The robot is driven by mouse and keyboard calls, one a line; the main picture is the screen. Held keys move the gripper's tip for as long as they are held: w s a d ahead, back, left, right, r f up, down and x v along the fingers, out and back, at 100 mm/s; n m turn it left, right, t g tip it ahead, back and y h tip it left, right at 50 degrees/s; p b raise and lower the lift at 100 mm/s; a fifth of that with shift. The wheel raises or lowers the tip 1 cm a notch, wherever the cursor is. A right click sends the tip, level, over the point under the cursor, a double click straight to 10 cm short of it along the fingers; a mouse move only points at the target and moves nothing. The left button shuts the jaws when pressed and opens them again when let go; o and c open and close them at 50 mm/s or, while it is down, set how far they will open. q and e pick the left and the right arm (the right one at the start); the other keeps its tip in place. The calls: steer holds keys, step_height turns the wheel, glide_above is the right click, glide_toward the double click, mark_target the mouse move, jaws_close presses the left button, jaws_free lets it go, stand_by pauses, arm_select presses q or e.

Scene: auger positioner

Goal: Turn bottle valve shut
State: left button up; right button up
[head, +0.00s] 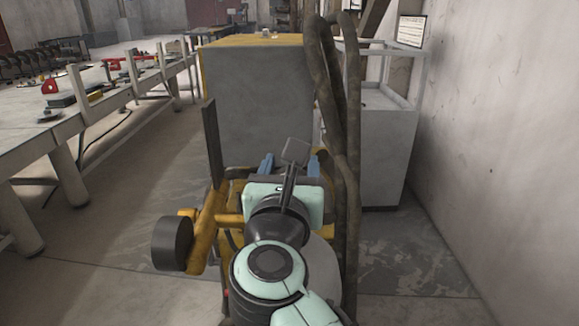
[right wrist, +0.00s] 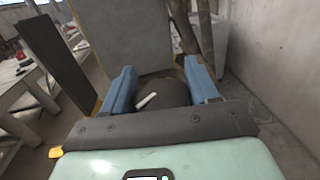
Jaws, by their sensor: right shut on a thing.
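My right gripper (head: 290,160) reaches down and forward over the yellow trolley (head: 207,232) in the head view. In the right wrist view its two blue fingers (right wrist: 160,72) stand wide apart, one on each side of a dark rounded part (right wrist: 172,92), and are shut on it. A short pale lever (right wrist: 147,99) shows on or just in front of this part. It looks like the bottle valve, but its shape is partly hidden by the gripper. In the head view my wrist and arm hide the valve and most of the bottle. My left gripper is not in view.
A big grey cabinet (head: 258,105) stands just beyond the trolley. Thick brown hoses (head: 348,190) hang close on the right. A black wheel (head: 171,244) sticks out left. A long workbench (head: 30,135) runs along the left, a wall (head: 500,130) on the right. Floor between bench and trolley is clear.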

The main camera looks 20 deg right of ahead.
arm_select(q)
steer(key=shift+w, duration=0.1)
arm_select(e)
steer(key=shift+f+h, duration=0.1)
steer(key=shift+h, duration=0.2)
steer(key=o, duration=0.9)
steer(key=shift+s+a, duration=0.25)
steer(key=shift+s, duration=0.1)
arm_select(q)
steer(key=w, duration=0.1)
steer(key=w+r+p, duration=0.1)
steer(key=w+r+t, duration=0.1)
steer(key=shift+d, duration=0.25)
arm_select(e)
steer(key=v, duration=1.2)
steer(key=shift+s, duration=0.3)
